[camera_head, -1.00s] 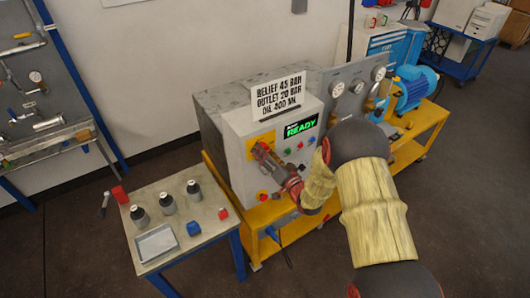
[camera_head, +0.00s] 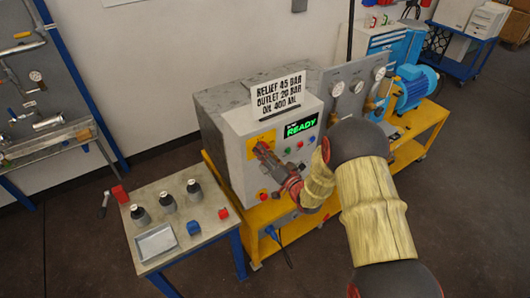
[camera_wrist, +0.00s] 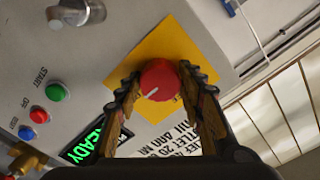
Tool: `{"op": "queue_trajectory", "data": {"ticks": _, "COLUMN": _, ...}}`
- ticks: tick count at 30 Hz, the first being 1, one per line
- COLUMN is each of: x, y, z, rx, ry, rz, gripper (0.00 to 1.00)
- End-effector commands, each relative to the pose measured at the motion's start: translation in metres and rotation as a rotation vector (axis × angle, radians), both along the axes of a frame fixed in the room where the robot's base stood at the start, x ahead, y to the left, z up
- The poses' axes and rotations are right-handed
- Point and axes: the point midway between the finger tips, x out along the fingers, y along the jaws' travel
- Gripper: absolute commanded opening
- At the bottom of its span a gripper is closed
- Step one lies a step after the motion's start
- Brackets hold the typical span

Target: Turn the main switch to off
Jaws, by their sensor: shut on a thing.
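The main switch is a round red knob (camera_wrist: 160,80) with a white pointer line, on a yellow plate (camera_wrist: 163,48) on the grey control box. The plate also shows in the head view (camera_head: 259,142), where my gripper covers the knob. My gripper (camera_wrist: 160,88) has its two fingers on either side of the knob and is shut on it. In the head view my gripper (camera_head: 259,150) reaches the box's front from the lower right. The plate's lettering is mostly hidden or too small to read.
A green READY display (camera_head: 300,127) and small coloured buttons (camera_wrist: 40,115) sit beside the switch. A sign (camera_head: 280,94) stands on top of the box. A side table (camera_head: 178,214) with bottles stands to the left.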

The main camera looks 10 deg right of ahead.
Motion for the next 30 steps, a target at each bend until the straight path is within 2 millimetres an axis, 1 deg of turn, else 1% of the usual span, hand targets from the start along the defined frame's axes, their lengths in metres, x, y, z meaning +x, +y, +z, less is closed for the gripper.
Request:
{"op": "queue_trajectory", "data": {"ticks": 8, "x": 0.0, "y": -0.0002, "z": -0.0013, "rx": -0.017, "ry": -0.005, "rz": -0.001, "gripper": 0.13}}
{"op": "queue_trajectory", "data": {"ticks": 14, "x": 0.0002, "y": -0.0004, "z": -0.0032, "rx": -0.096, "ry": -0.032, "rz": -0.001, "gripper": 0.13}}
{"op": "queue_trajectory", "data": {"ticks": 20, "x": 0.0002, "y": -0.0004, "z": -0.0048, "rx": -0.241, "ry": -0.081, "rz": -0.001, "gripper": 0.13}}
{"op": "queue_trajectory", "data": {"ticks": 30, "x": 0.0, "y": -0.0008, "z": -0.006, "rx": -0.548, "ry": -0.181, "rz": -0.002, "gripper": 0.13}}
